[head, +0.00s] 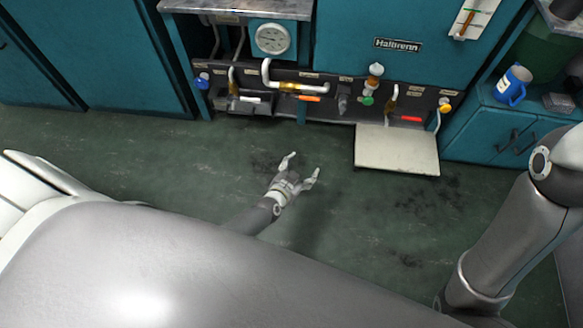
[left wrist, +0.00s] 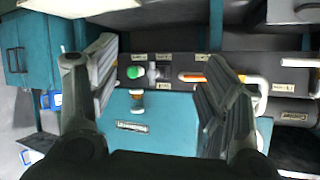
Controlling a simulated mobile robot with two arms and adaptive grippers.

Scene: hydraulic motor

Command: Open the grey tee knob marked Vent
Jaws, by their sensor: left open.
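The grey tee knob (head: 342,98) sits on the dark valve panel of the teal cabinet, between an orange handle and a green knob. A small label is above it; its text is too small to read. In the left wrist view the panel shows upside down, with the grey knob (left wrist: 152,73) between the two fingers, beside the green knob. My left gripper (head: 303,167) is open and empty, in front of and apart from the panel. My right gripper is out of view; only part of an arm shows at the right.
Near the knob are the green knob (head: 367,100), the orange handle (head: 308,98), a red handle (head: 411,118) and a bent white pipe (head: 267,75). A pale plate (head: 398,150) juts out below the panel. The floor is clear.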

